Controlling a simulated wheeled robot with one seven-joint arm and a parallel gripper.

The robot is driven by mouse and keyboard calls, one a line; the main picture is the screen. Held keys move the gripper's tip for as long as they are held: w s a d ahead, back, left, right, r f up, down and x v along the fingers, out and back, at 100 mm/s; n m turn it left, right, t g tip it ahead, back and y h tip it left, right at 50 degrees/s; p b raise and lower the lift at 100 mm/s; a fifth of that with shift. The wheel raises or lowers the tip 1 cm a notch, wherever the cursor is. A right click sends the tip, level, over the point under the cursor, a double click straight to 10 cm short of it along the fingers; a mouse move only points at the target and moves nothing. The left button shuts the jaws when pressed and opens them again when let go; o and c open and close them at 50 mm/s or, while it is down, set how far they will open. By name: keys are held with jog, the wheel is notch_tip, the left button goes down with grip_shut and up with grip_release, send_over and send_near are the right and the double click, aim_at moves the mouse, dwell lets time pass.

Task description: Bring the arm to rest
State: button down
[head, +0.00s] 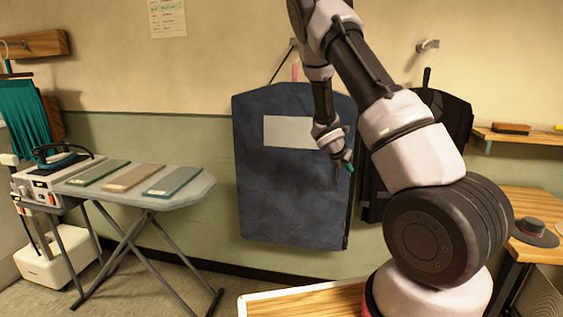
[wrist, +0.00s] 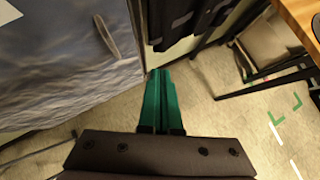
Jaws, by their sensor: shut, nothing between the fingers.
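My arm rises from the right of the head view and bends over at the top, with the forearm hanging down in front of the blue garment bag. My gripper (head: 349,166) is at its lower end, in front of the right part of the blue garment bag (head: 285,205). In the wrist view my gripper (wrist: 160,80) shows as two green fingers side by side, shut with nothing between them, pointing past the bag's edge. Whether the fingers touch the bag cannot be told.
A black garment bag (head: 450,115) hangs behind my arm. A wooden table (head: 530,205) with a grey hat (head: 536,233) is at the right, below a shelf (head: 535,138). Floor is open between board and bag.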

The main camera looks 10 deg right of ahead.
jog(key=s+a+r+m+y, duration=0.1)
jog(key=s+a+r+m, duration=0.1)
jog(key=s+r+m, duration=0.8)
jog(key=s+a+r+m+y, duration=0.2)
jog(key=s+r+m, duration=0.4)
jog(key=r, duration=0.5)
jog(key=s+a+r+m+y, duration=0.2)
jog(key=s+a+r+m, duration=0.1)
jog(key=s, duration=0.3)
jog(key=s+a+r+m+t+y, duration=0.1)
jog(key=s+a+r+m+y, duration=0.1)
jog(key=s+a+r+m, duration=0.2)
jog(key=s+a+r+m+t+y, duration=0.1)
jog(key=s+a+r+m+y, duration=0.1)
jog(key=s+a+m, duration=0.4)
jog(key=s+a+r, duration=0.1)
jog(key=s, duration=0.2)
jog(key=shift+r, duration=0.2)
